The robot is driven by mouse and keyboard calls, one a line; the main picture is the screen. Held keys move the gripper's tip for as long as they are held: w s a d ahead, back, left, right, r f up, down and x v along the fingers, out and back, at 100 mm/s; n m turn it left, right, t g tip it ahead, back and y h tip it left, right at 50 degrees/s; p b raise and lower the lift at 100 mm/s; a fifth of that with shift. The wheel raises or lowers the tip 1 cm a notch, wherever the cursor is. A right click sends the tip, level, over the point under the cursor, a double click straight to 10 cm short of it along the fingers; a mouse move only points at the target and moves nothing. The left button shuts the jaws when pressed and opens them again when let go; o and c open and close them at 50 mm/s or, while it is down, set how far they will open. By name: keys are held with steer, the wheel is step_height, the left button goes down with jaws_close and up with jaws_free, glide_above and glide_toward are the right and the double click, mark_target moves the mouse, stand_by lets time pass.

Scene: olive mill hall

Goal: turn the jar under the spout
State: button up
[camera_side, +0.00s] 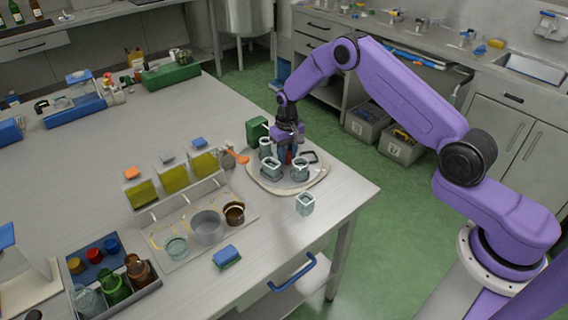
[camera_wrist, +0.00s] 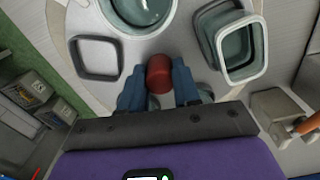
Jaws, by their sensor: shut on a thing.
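My gripper (camera_wrist: 158,88) has its blue fingers shut on a red round knob (camera_wrist: 158,74) on a pale round tray (camera_wrist: 108,22). In the side view the gripper (camera_side: 288,155) points down over this tray (camera_side: 312,182). Several glass jars stand on the tray around the knob: a square jar (camera_wrist: 240,50) and a round jar (camera_wrist: 140,10) show in the wrist view. A square dark-rimmed piece (camera_wrist: 95,38) lies on the tray at left. An orange spout-like part (camera_side: 238,156) sits left of the tray; it is partly visible in the wrist view (camera_wrist: 306,126).
A square glass jar (camera_side: 305,204) stands on the table in front of the tray. A green block (camera_side: 256,130) stands behind it. Yellow-green panels (camera_side: 175,178) and several cups, including a grey pot (camera_side: 207,227), are at left. A blue sponge-like block (camera_side: 227,256) lies in front.

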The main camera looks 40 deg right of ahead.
steer(key=m, duration=0.5)
steer(key=shift+m, duration=0.4)
steer(key=m, duration=0.4)
steer(key=shift+m, duration=0.3)
steer(key=m, duration=1)
steer(key=o, duration=0.7)
